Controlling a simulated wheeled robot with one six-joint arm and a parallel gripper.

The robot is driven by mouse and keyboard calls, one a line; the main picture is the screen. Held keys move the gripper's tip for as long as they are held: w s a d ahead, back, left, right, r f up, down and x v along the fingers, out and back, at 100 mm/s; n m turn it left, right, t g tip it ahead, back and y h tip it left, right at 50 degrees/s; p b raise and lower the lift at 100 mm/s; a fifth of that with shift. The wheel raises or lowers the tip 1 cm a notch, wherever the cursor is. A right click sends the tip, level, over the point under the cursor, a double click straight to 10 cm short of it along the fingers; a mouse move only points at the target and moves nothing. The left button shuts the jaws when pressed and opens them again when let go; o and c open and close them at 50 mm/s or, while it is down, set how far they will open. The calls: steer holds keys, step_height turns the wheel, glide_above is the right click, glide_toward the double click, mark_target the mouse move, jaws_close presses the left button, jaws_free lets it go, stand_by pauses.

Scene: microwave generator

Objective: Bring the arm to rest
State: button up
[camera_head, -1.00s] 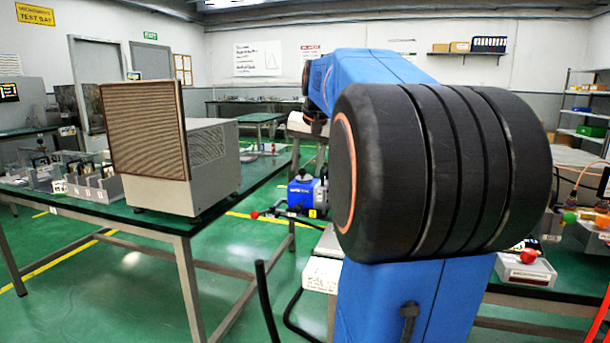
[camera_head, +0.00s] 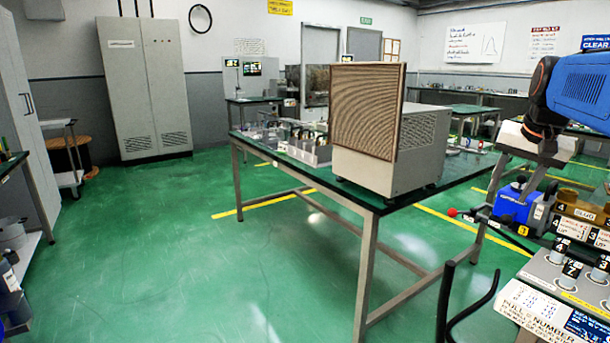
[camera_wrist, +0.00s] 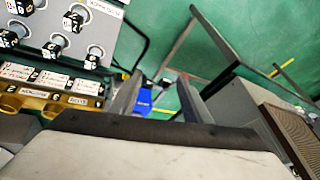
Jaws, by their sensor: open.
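My arm (camera_head: 583,92), blue with dark joints, reaches in from the right edge of the head view. Its lower end hangs above the right-hand bench. In the wrist view my gripper (camera_wrist: 158,97) shows as two grey fingers spread apart with a gap between them. No held object shows between them. Through the gap I see a blue device (camera_wrist: 145,98), farther off. The same blue device (camera_head: 515,203) shows below the arm in the head view.
A beige box with a brown grille (camera_head: 365,110) stands on a green-topped table (camera_head: 385,203). A panel with numbered blocks (camera_head: 570,270) is at lower right, also in the wrist view (camera_wrist: 75,35). Grey cabinets (camera_head: 145,85) stand back left. The green floor at left is clear.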

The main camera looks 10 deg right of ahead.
steer(key=s+a+f+n+y, duration=0.1)
steer(key=s+a+f+n, duration=0.3)
steer(key=s+a+f, duration=0.5)
steer(key=s+a+f+n, duration=0.4)
steer(key=s+a+f, duration=0.5)
steer(key=a+f, duration=0.4)
steer(key=shift+s+a+f+n+y, duration=0.4)
steer(key=shift+a, duration=0.55)
